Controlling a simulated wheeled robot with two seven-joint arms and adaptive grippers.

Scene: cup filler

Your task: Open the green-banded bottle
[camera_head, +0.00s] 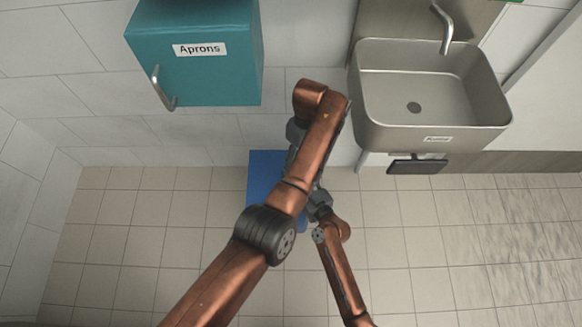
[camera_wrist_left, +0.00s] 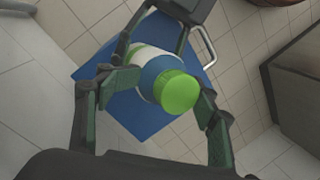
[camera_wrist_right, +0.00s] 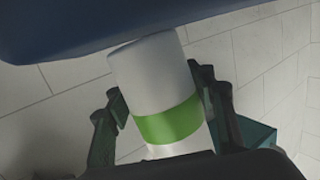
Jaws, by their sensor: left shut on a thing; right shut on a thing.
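The green-banded bottle (camera_wrist_left: 143,58) shows in the left wrist view with a bright green cap (camera_wrist_left: 180,91) and a blue section below it, tilted toward the camera. My left gripper (camera_wrist_left: 165,85) has a finger on each side of it and is shut on the bottle; the exact contact is unclear. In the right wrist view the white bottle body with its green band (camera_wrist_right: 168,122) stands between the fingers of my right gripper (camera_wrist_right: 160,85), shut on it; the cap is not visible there. In the head view my arms hide the bottle.
A blue object (camera_head: 262,172) lies beneath my arms. A teal Aprons cabinet (camera_head: 205,75) hangs on the wall, upper left. A sink (camera_head: 430,90) with a tap stands upper right. Tiled floor is free left and right. A dark blue surface (camera_wrist_right: 60,25) fills the right wrist view's top.

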